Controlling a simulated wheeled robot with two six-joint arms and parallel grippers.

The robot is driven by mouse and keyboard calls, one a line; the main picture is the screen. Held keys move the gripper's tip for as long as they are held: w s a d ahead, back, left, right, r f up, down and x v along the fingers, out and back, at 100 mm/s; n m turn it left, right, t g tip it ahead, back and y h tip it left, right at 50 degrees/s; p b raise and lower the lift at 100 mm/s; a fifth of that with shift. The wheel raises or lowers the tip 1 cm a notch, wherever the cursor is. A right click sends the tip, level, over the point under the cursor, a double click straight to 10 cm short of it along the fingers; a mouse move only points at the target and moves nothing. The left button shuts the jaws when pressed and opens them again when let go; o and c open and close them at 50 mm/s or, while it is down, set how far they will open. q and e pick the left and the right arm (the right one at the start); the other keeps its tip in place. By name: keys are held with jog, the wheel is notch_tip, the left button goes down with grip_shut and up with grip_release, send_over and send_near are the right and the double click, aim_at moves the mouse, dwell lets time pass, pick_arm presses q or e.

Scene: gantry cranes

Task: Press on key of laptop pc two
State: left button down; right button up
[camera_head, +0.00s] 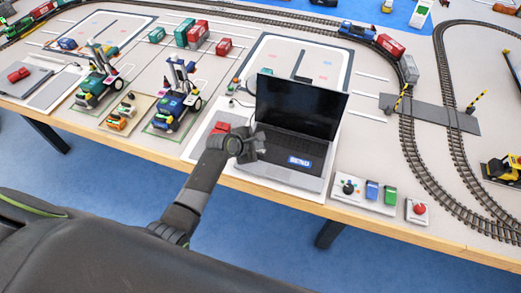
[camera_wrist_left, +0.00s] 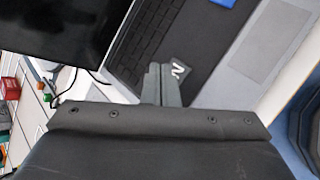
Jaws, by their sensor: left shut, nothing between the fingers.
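The open laptop (camera_head: 292,150) stands near the table's front edge, its dark screen (camera_head: 300,106) raised at the back. A blue key or label marked SEND (camera_head: 299,161) lies at the front of its deck, right of the touchpad area. In the left wrist view the laptop's keyboard (camera_wrist_left: 148,38) and a white "2" mark (camera_wrist_left: 177,70) show, with part of a blue patch (camera_wrist_left: 224,2) at the top edge. My left gripper (camera_head: 258,146) is shut and empty over the deck's left part; its fingertips (camera_wrist_left: 160,70) appear beside the "2". Contact cannot be told.
A red block (camera_head: 220,127) lies left of the laptop, close to my left arm. A control box (camera_head: 362,190) and a red button (camera_head: 419,209) stand to the right. Toy cranes (camera_head: 175,102) stand to the left, and rail tracks (camera_head: 408,150) run to the right.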

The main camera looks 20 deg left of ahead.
aim_at(258, 152)
pick_arm(q)
jog(key=shift+f, duration=0.3)
jog(key=shift+f, duration=0.4)
dwell(0.6)
jog(key=shift+r, duration=0.1)
jog(key=shift+r+p, duration=0.8)
jog(key=shift+p, duration=0.25)
notch_tip(258, 152, up, 6)
jog(key=p, duration=0.7)
